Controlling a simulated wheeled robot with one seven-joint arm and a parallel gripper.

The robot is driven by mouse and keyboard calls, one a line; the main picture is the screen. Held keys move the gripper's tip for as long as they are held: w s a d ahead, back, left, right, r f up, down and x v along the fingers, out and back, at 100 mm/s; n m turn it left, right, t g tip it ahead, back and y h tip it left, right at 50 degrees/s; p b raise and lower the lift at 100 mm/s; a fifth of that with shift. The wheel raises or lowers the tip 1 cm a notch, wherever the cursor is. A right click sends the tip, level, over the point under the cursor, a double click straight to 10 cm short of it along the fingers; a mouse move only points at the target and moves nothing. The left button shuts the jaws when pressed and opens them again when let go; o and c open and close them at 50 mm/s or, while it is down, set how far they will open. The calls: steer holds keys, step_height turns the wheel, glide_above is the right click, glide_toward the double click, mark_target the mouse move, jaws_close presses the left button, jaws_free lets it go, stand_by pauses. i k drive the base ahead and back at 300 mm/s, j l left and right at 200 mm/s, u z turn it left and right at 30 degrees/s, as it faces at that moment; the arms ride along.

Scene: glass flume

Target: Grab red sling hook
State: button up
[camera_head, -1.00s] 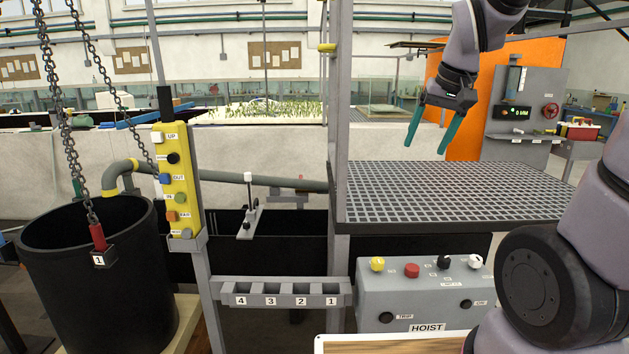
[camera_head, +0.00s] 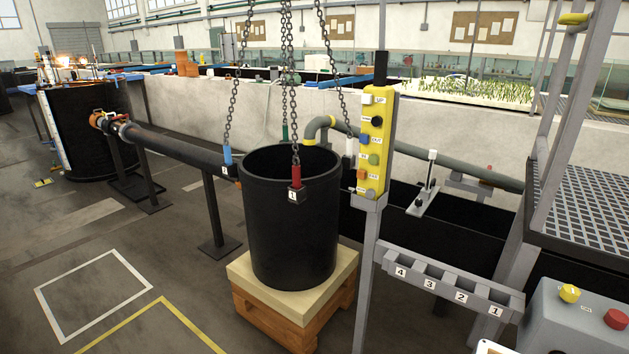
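The red sling hook (camera_head: 296,177) hangs at the end of a chain at the front rim of a black tub (camera_head: 290,235). A block labelled 1 is directly below it on the tub's outer wall. The red hook is upright and looks seated at that block; I cannot tell whether it is latched. A blue hook (camera_head: 228,156) is at the tub's left rim, a green one (camera_head: 284,132) at the back and a white one (camera_head: 349,147) at the right. My gripper is not in view now.
The tub stands on a pale slab over a wooden pallet (camera_head: 280,312). A yellow button pendant (camera_head: 375,140) on a post and a rack with slots numbered 1 to several (camera_head: 450,284) stand to its right. The floor at front left is clear, with painted lines.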

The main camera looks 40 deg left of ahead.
mark_target(296, 168)
steer(key=u, duration=1.65)
steer(key=i+j, duration=0.25)
steer(key=i+j+z, duration=0.65)
steer(key=j, duration=0.35)
steer(key=i+l, duration=0.05)
